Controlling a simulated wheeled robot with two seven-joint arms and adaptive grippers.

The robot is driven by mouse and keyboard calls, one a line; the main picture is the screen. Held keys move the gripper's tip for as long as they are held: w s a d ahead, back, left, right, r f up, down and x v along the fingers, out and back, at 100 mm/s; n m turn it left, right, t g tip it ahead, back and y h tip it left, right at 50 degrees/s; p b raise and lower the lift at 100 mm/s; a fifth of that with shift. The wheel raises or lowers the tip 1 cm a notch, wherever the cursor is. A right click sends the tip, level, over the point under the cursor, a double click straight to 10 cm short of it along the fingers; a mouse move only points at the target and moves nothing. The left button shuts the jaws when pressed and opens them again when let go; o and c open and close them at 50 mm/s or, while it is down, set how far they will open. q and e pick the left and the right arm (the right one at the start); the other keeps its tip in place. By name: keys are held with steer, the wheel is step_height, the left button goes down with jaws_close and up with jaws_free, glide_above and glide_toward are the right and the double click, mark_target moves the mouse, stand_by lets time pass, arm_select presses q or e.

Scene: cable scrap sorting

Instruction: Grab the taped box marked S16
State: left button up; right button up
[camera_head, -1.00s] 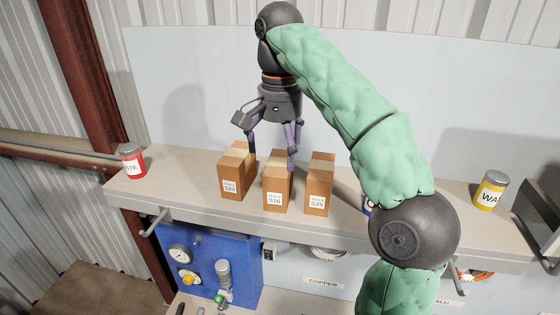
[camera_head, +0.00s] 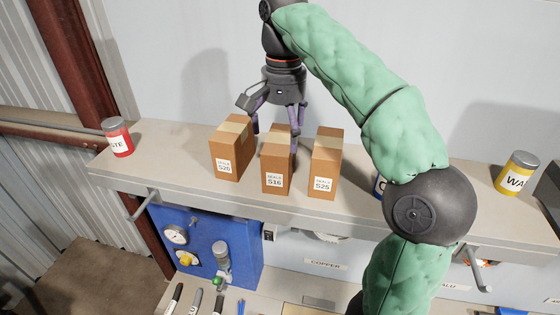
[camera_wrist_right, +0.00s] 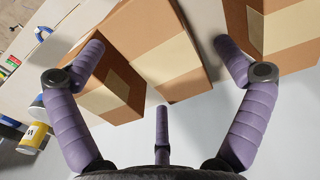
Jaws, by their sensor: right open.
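The taped box marked S16 (camera_head: 276,170) stands upright on the shelf, in the middle of three brown boxes. In the right wrist view it is the middle box (camera_wrist_right: 150,45), seen from above with its pale tape. My right gripper (camera_head: 276,140) is open and empty, pointing down just behind and over the S16 box. In the right wrist view its purple fingers (camera_wrist_right: 160,65) are spread, with the middle box between the two side fingers. Contact cannot be told. My left gripper is not in view.
Box S20 (camera_head: 232,150) stands close on the left and box S25 (camera_head: 325,165) close on the right, with narrow gaps. A red can (camera_head: 118,138) is at the shelf's left end, a yellow can (camera_head: 517,174) at the right. The shelf (camera_head: 170,160) left of the boxes is clear.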

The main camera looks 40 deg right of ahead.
steer(key=shift+s+a+f, duration=0.1)
steer(key=shift+s+f, duration=0.15)
steer(key=shift+f, duration=0.1)
steer(key=f, duration=0.4)
steer(key=shift+d+f, duration=0.15)
steer(key=shift+d, duration=0.15)
steer(key=shift+a, duration=0.1)
steer(key=c, duration=1.3)
